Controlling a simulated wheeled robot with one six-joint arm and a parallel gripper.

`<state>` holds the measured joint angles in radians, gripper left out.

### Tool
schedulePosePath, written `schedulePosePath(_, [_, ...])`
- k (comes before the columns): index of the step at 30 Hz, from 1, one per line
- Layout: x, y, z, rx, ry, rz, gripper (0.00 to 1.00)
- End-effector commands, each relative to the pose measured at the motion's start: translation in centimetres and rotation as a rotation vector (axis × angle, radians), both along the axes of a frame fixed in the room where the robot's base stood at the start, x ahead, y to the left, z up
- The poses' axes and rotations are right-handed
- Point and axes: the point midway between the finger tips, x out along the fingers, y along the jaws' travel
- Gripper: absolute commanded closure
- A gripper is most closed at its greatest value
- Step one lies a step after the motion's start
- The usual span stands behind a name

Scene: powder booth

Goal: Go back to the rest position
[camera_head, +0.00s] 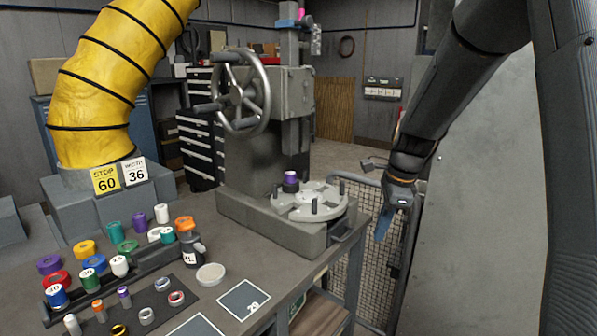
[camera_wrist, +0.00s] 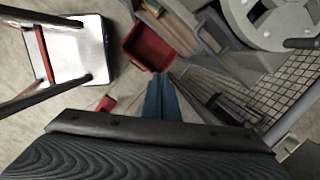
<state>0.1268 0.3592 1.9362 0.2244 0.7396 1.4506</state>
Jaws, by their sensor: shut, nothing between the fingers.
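My gripper (camera_head: 381,232) hangs at the end of my arm on the right in the head view, its blue fingers pointing down. It is to the right of the press base and apart from the bench. In the wrist view the blue fingers (camera_wrist: 161,98) are together with nothing between them. Below them are the floor and a red bin (camera_wrist: 148,48).
A grey press (camera_head: 265,150) with a handwheel and a round plate (camera_head: 310,203) stands on the bench left of my gripper. A mesh panel (camera_head: 357,255) is close beside it. Several coloured rolls and a yellow hose (camera_head: 120,75) are at left. A grey panel (camera_head: 480,200) is at right.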

Motion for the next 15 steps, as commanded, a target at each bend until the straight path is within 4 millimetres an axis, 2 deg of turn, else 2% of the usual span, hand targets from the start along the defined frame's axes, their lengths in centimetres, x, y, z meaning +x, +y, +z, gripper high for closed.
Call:
schedulePosePath(1, [-1.9, 0.5, -0.3, -0.031, -0.01, 0.128, 1.0])
schedulePosePath(12, [-14.8, 2.6, -3.3, -0.232, -0.076, 1.134, 1.0])
schedulePosePath(15, [-17.8, 2.9, -4.0, -0.269, -0.087, 1.37, 1.0])
